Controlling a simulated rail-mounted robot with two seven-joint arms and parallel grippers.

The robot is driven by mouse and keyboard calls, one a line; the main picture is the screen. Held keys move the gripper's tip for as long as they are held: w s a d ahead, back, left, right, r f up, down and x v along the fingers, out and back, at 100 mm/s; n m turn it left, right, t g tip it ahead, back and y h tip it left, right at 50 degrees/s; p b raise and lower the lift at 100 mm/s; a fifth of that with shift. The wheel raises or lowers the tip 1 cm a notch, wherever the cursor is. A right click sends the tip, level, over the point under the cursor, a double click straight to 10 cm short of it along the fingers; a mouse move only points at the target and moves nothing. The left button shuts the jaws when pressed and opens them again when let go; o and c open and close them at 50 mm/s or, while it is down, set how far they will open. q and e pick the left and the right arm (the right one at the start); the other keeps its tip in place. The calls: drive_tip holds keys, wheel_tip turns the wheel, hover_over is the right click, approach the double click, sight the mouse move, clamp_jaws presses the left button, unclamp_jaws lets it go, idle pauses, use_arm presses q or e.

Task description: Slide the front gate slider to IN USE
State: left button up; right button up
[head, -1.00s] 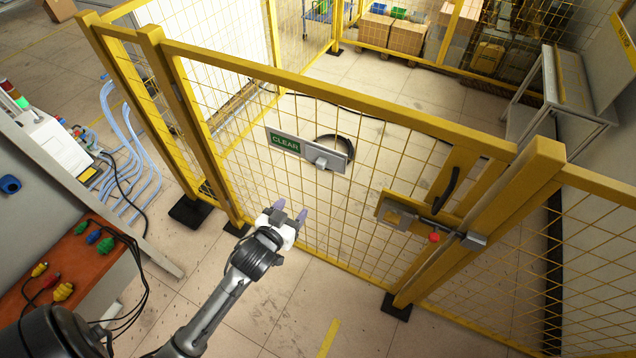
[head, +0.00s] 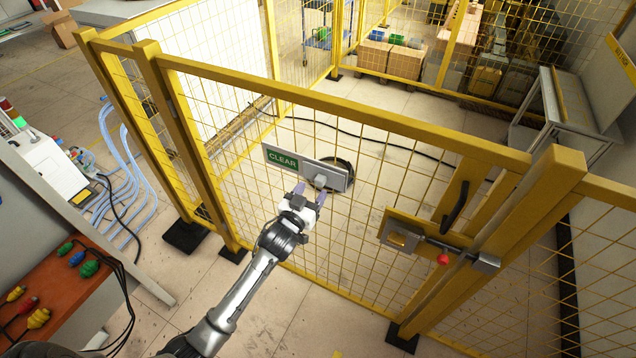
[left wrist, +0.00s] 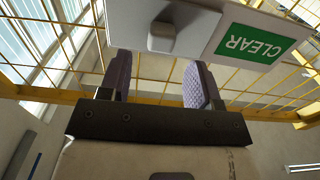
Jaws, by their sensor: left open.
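The front gate slider is a grey plate (head: 336,181) on the yellow mesh gate, with a small light knob (head: 320,181) on its face. A green CLEAR sign (head: 283,160) shows at its left end. In the left wrist view the plate (left wrist: 125,22), the knob (left wrist: 161,37) and the CLEAR sign (left wrist: 247,44) appear upside down. My left gripper (head: 310,190) is open, just below and in front of the knob. In the left wrist view its two fingers (left wrist: 159,82) are spread with nothing between them, and the knob lies beyond the gap. My right gripper is not in view.
A latch with a red knob (head: 443,259) and a black handle (head: 453,203) sit on the gate's right side. An orange-topped bench (head: 75,285) with plugs stands at lower left. The floor before the gate is open.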

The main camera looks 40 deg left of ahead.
sight(318, 183)
use_arm(q)
drive_tip(key=shift+x, duration=2.2)
drive_tip(key=shift+c, duration=0.4)
clamp_jaws()
